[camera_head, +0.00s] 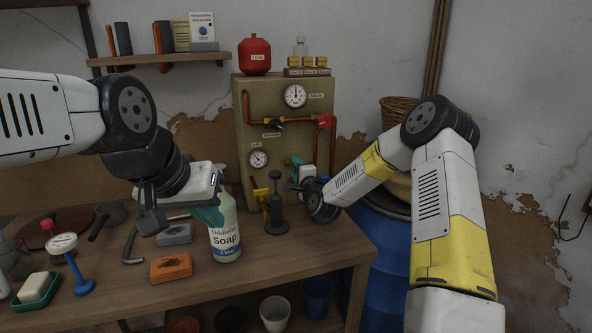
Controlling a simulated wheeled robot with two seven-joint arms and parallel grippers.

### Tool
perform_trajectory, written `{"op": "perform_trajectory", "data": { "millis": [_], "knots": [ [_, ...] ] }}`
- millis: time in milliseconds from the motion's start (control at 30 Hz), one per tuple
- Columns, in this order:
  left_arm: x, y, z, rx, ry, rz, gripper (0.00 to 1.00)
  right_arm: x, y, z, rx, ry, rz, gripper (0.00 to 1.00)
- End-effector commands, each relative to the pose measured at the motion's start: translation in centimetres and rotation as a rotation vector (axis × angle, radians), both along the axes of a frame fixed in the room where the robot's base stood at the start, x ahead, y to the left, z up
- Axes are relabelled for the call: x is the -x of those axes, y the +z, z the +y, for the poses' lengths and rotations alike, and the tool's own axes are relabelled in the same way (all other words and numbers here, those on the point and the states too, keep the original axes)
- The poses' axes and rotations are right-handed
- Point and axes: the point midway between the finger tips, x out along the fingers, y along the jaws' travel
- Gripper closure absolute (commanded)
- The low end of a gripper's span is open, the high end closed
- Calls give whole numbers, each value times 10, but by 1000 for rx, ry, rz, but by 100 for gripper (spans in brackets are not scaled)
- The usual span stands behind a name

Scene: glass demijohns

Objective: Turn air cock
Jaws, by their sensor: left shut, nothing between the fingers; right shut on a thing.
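A beige panel (285,100) stands at the back of the bench with copper pipes, gauges and valves. The air gauge (259,158) is on its lower left. A small teal fitting (296,168) shows at the lower right, and I cannot tell if it is the air cock. My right gripper (291,187) is at the panel's lower right, just below the teal fitting, shut on a small part there. The part is largely hidden by the gripper. My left gripper (152,222) is shut and empty, raised over the bench left of the soap bottle (225,235).
An orange box (171,267), a grey box (175,234) and a soap dish (37,290) lie on the bench. A dark upright tool (276,213) stands before the panel. A blue barrel (376,245) stands right.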

Motion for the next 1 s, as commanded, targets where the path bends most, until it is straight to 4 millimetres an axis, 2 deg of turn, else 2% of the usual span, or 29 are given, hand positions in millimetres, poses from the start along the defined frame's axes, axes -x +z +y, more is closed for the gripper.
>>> {"op": "perform_trajectory", "data": {
  "millis": [100,133,233,533,633,1000],
  "knots": [
    [0,0,0,0,0,0,100,0,-1,0,-1,0,3,99],
    [0,0,0,0,0,0,100,0,-1,0,-1,0,3,56],
    [0,0,0,0,0,0,100,0,-1,0,-1,0,3,37],
    [0,0,0,0,0,0,100,0,-1,0,0,0,1,36],
    [0,0,0,0,0,0,100,6,0,-2,0,0,1,36],
    [0,0,0,0,0,0,100,61,-1,-21,1,-1,3,36]
  ]
}}
